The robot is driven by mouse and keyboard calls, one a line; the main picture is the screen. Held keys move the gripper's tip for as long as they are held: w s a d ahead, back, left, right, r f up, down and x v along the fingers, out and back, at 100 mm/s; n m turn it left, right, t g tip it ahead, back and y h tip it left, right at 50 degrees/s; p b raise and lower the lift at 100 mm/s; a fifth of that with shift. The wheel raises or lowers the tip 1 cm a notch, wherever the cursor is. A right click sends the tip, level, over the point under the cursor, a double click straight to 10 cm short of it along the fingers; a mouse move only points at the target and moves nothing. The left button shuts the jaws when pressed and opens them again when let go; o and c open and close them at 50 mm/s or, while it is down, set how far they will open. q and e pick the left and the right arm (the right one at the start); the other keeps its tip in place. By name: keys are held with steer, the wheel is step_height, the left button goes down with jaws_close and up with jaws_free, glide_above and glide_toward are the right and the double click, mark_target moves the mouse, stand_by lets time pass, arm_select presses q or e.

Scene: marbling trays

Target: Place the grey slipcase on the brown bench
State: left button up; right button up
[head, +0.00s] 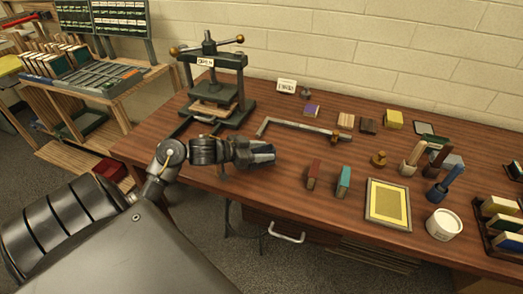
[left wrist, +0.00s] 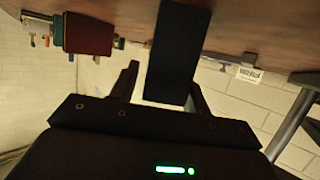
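A dark grey upright block (left wrist: 178,50), which looks like the grey slipcase, stands between the fingers of my left gripper (left wrist: 160,88) in the left wrist view. A gap shows between one finger and the block; the other finger lies close beside it or partly behind it. In the head view my left gripper (head: 258,153) is over the near left part of the brown bench (head: 340,215). There, gripper and grey block overlap and are hard to separate. Whether the block touches the bench is hidden. My right gripper does not show.
A red book (head: 313,174) and a teal book (head: 343,182) stand right of my left gripper. A framed yellow panel (head: 388,204) and white tub (head: 443,224) lie further right. A press (head: 213,80) stands behind. Bare bench lies between the books and the metal bar (head: 300,128).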

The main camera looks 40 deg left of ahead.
arm_select(q)
steer(key=shift+o, duration=0.2)
steer(key=shift+r, duration=0.1)
steer(key=shift+s+a+r, duration=0.1)
steer(key=shift+s, duration=0.1)
steer(key=v, duration=1.1)
steer(key=shift+s, duration=0.25)
steer(key=shift+r, duration=0.1)
